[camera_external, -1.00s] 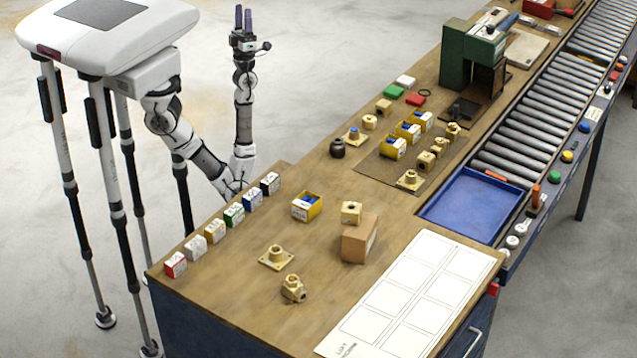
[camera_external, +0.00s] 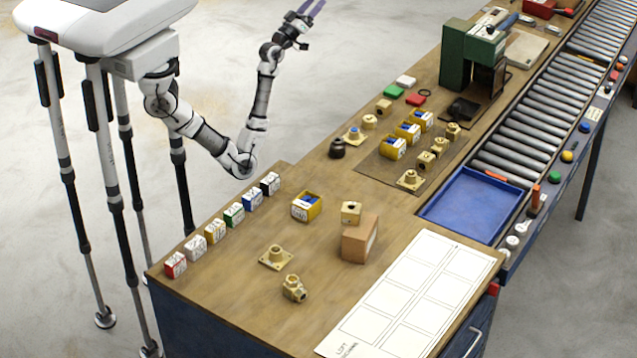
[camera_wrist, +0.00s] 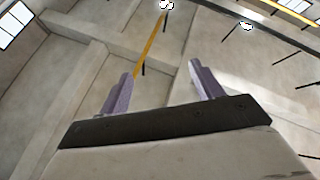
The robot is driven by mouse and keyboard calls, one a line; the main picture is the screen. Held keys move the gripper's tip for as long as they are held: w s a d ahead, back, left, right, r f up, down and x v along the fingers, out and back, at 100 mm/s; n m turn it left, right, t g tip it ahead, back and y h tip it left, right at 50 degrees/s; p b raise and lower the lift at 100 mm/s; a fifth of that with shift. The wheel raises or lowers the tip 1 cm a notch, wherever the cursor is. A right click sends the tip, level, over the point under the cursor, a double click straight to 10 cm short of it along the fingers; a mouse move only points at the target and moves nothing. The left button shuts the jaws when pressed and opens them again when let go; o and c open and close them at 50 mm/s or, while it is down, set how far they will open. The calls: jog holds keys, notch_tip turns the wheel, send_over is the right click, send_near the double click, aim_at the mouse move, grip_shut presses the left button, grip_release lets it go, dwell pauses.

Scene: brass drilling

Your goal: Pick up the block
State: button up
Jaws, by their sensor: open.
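A brass block with a hole (camera_external: 351,212) sits on top of a cardboard box (camera_external: 358,242) on the workbench. Other small brass blocks, such as one near the back (camera_external: 383,106), also stand on the bench, so I cannot tell which one the task names. My gripper (camera_external: 313,8) is raised high beyond the bench's left edge, far from the blocks, pointing up and right. In the wrist view my gripper (camera_wrist: 162,82) shows two purple fingers spread apart with nothing between them. No block shows in the wrist view, only walls, ceiling and lamps.
The wooden bench (camera_external: 215,290) carries a row of small coloured boxes along its left edge, a yellow bin (camera_external: 306,206), a brass flanged part (camera_external: 276,257) and a brass fitting (camera_external: 294,289). A blue tray (camera_external: 473,204) and green machine (camera_external: 468,55) stand farther right.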

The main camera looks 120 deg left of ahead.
jog(key=w+a+f+m+t+h+p, duration=0.1)
jog(key=w+a+f+m+h+p, duration=0.1)
jog(key=w+a+f+h, duration=0.5)
jog(key=w+d+r+m+t+b, duration=0.1)
jog(key=w+d+r+m+b, duration=0.1)
jog(key=w+d+r, duration=0.3)
jog(key=w+d+r+m+t+b, duration=0.1)
jog(key=w+d+r+b, duration=0.15)
jog(key=d+r, duration=0.5)
jog(key=d+r+g+y+b, duration=0.1)
jog(key=d+r+y, duration=0.2)
jog(key=d+r, duration=0.45)
jog(key=d+r+y+b, duration=0.1)
jog(key=d+r+y, duration=0.25)
jog(key=d, duration=0.65)
jog(key=m+t+h+b, duration=0.2)
jog(key=m+t+h, duration=0.75)
jog(key=h, duration=0.75)
send_near(361, 210)
jog(key=shift+g+y, duration=0.25)
jog(key=shift+g, duration=0.2)
jog(key=p+x, duration=0.1)
jog(key=x, duration=0.2)
jog(key=p+x, duration=0.2)
jog(key=x, duration=0.1)
jog(key=p+x, duration=0.2)
jog(key=x, duration=0.1)
jog(key=shift+w+d+r, duration=0.15)
jog(key=shift+w+r, duration=0.1)
jog(key=shift+r, duration=0.1)
